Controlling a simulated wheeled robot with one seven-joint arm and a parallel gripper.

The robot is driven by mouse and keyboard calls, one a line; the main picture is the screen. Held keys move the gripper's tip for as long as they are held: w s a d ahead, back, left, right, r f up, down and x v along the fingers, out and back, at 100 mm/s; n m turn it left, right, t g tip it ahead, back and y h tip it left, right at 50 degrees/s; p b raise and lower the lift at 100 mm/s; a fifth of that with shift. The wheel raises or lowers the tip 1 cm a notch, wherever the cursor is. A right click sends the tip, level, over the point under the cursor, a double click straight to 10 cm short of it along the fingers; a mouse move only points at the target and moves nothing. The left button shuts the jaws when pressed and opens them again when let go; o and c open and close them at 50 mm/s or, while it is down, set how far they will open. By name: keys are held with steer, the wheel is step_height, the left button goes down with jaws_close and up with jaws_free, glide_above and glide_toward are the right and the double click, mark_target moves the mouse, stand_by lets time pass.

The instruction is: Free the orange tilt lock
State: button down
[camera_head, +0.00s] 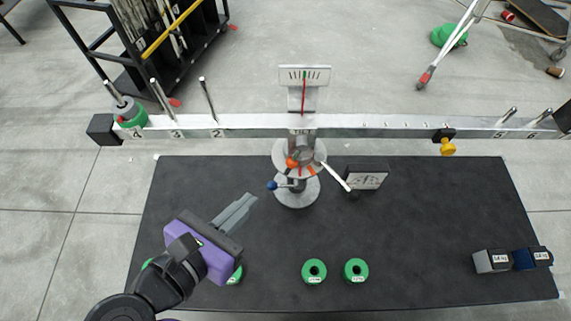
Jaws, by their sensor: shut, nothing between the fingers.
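The orange tilt lock (291,163) is a small orange knob on the round grey head at the top of the stand, below the middle of the long white beam (370,122). More orange marks show on the disc just right of and below it. A blue-knobbed lever (272,185) sticks out left from the stand, lower than the orange knob. My gripper (252,202) is shut and empty, with its grey fingers pointing up and right. It is left of the stand and apart from both knobs. My purple gripper body hides part of a green ring.
Green ring weights (314,271) lie on the black mat (420,240) near its front edge. A labelled card (366,180) stands right of the stand. Grey and blue blocks (493,261) sit at the right.

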mark_target(294, 160)
steer(key=p+x, duration=0.1)
steer(key=x, duration=0.3)
steer(key=p+x, duration=0.1)
steer(key=x, duration=0.4)
steer(key=r+p+x, duration=0.1)
steer(key=x, duration=0.4)
steer(key=shift+d+p, duration=0.3)
steer(key=shift+d, duration=0.05)
steer(key=shift+f, duration=0.1)
steer(key=h+b, duration=0.1)
steer(key=d+n+h+b, duration=0.1)
steer(key=b, duration=0.1)
steer(key=shift+f+n+t, duration=0.3)
steer(key=shift+f, duration=0.1)
